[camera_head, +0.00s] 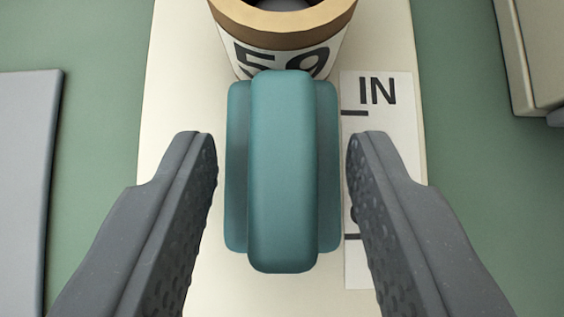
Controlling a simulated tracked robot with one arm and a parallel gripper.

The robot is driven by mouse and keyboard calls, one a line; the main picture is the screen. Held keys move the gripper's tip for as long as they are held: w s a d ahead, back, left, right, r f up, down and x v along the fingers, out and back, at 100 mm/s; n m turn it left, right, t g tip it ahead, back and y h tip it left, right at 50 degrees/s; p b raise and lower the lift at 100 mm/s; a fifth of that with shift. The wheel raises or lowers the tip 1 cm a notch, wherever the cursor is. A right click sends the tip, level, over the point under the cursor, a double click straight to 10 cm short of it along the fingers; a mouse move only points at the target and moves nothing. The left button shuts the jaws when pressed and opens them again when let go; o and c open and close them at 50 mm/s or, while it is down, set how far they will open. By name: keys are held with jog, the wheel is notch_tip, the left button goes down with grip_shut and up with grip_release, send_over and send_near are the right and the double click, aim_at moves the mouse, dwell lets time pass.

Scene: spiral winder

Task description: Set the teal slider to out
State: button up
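The teal slider (282,180) stands in the middle of the view, a tall rounded block on a wider teal base. My gripper (281,150) is open, with one grey finger on each side of the slider. A gap shows between the slider and each finger. A white label (379,130) lies along the slider's right side and reads IN at its far end, with dark marks along its edge. The label's near part is mostly hidden behind my right finger. The slider's far end is near the IN end.
A round container with a tan rim (285,30), marked 59, stands just beyond the slider. The cream panel (180,80) carries them. A grey plate (25,180) lies at left and a beige box (535,50) stands at upper right. Green surface (100,35) shows between.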

grip_shut()
jog(key=shift+s+b, duration=1)
jog(key=shift+s, duration=2)
jog(key=shift+f, duration=0.1)
grip_release()
jog(key=shift+s, duration=0.1)
jog(key=shift+s+r, duration=0.15)
jog(key=shift+r, duration=0.2)
jog(key=v, duration=1.3)
jog(key=shift+s, duration=0.15)
